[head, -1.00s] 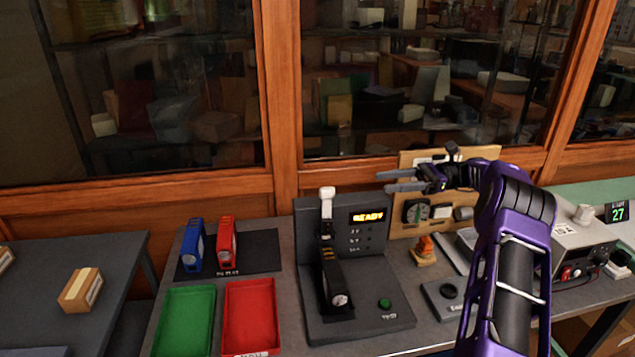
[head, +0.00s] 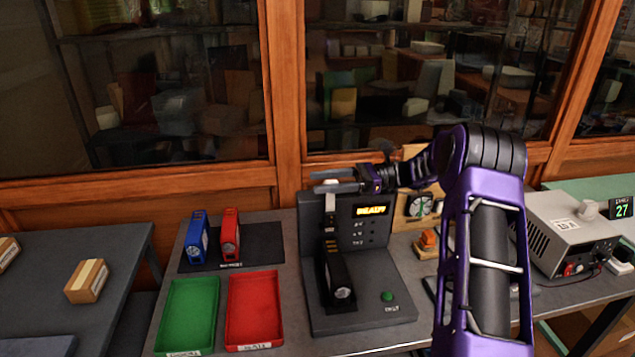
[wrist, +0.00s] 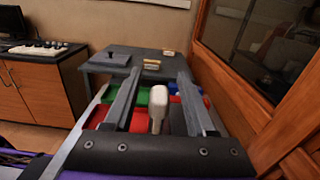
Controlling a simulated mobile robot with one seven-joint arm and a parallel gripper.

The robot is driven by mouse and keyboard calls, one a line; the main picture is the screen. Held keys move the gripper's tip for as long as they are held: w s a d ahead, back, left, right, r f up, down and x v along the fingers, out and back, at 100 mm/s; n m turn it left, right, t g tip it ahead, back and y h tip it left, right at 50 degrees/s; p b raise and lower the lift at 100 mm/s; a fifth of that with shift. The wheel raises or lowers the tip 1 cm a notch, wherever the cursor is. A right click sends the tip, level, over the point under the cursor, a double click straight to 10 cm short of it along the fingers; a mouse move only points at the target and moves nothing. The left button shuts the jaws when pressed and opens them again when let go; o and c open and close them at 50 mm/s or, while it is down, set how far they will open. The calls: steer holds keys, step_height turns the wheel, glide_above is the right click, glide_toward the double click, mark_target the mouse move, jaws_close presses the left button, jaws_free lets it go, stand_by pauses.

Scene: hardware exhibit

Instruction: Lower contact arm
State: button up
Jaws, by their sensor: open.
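The contact arm (head: 330,218) stands upright on the dark grey tester (head: 372,262), its white-topped handle partly covered by my fingers. A black unit (head: 334,268) sits below it on the tester base. My gripper (head: 335,181) is open and level with the top of the handle. In the wrist view the white handle (wrist: 158,105) shows between the two spread fingers, nearer the right one. I cannot tell whether either finger touches it. The tester has a lit orange display (head: 371,210) and a green button (head: 388,296).
Left of the tester are a green tray (head: 188,312), a red tray (head: 252,308), and blue (head: 197,236) and red (head: 231,233) units on a black mat. A power supply (head: 573,232) stands right. The wood-framed window is close behind.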

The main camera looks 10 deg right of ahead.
steer(key=shift+a, duration=0.85)
jaws_close()
stand_by(0.8)
